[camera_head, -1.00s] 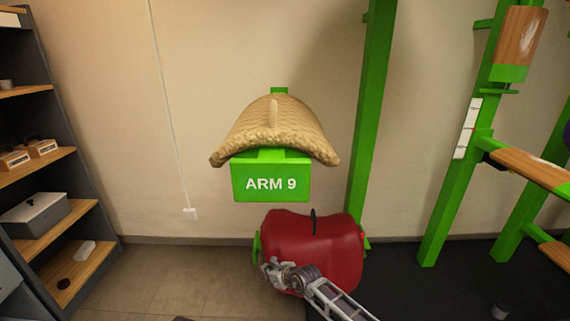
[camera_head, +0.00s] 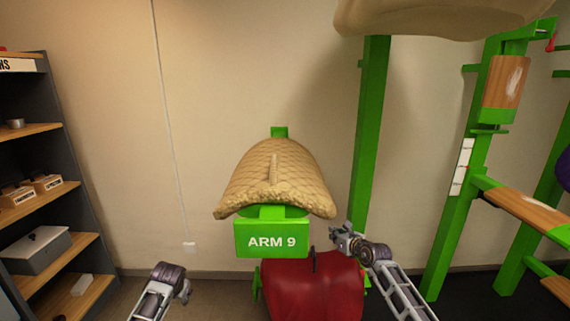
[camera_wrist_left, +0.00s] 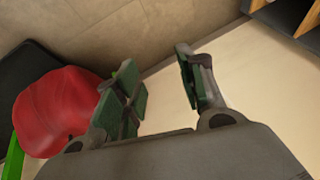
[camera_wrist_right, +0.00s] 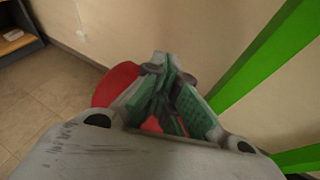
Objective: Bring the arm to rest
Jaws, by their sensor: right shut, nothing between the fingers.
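My right gripper (camera_head: 341,236) is at the right of the ARM 9 sign, just above the right end of the red saddle-like cushion (camera_head: 312,291). In the right wrist view its fingers (camera_wrist_right: 170,92) are together and empty, with part of the red cushion behind them. My left gripper (camera_head: 184,288) is low in the head view, left of the red cushion and apart from it. In the left wrist view its fingers (camera_wrist_left: 160,90) are spread with nothing between them. A tan, scale-textured saddle-like piece (camera_head: 275,175) sits on the green arm marked ARM 9 (camera_head: 271,240), clear of both grippers.
A dark shelf unit (camera_head: 55,130) with boxes stands at the left. Green posts (camera_head: 369,130) and a green rack with wooden boards (camera_head: 525,207) stand at the right. A beige shape (camera_head: 440,15) hangs at the top. Open floor lies at the lower left.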

